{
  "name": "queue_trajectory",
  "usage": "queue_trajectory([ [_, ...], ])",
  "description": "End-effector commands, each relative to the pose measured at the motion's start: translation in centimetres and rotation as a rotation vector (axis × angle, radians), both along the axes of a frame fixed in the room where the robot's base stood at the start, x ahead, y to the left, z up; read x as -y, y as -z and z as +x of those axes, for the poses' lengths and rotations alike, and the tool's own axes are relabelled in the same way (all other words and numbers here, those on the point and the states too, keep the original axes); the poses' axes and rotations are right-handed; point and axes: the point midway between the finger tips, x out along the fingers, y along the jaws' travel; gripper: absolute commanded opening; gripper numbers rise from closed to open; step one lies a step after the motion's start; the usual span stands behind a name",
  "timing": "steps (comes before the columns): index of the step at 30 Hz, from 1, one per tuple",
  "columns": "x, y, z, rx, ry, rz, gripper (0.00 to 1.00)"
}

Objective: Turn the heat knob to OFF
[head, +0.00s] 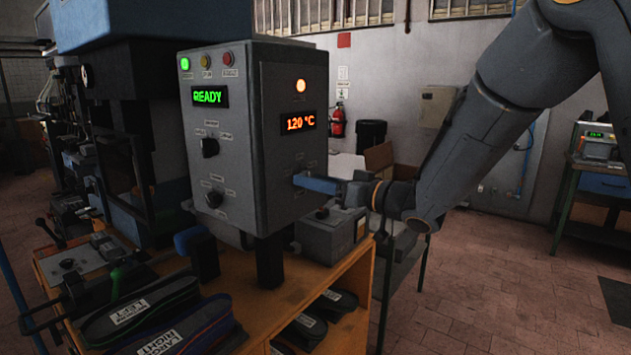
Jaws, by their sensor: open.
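The grey control box (264,75) stands on the bench. Its right face has a lit orange lamp (300,86) and an orange display (301,122) reading 120 °C. My gripper (300,180) reaches in from the right, its blue fingers at the lower part of this face, below the display. It is open. No heat knob shows clearly on this face; the fingers cover the spot in front of them, and I cannot tell whether they touch anything. The left face has two dark knobs, an upper one (210,147) and a lower one (213,198), with labels too small to read.
A green READY display (210,97) is on the left face. Insoles (140,308) lie at the bench's front, with more on a lower shelf. Open floor (500,280) lies to the right.

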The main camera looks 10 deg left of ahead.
Motion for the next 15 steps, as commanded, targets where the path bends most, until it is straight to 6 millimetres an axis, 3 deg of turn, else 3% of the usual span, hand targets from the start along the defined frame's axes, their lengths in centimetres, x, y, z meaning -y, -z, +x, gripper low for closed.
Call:
queue_trajectory([
  [1, 0.01, 0.01, -0.01, 0.0, 0.0, 0.0, 0.49],
  [8, 0.02, 0.0, -0.02, 0.0, 0.0, 0.0, 0.1],
  [15, 0.03, 0.02, -0.01, 0.015, 0.0, -0.006, 0.08],
])
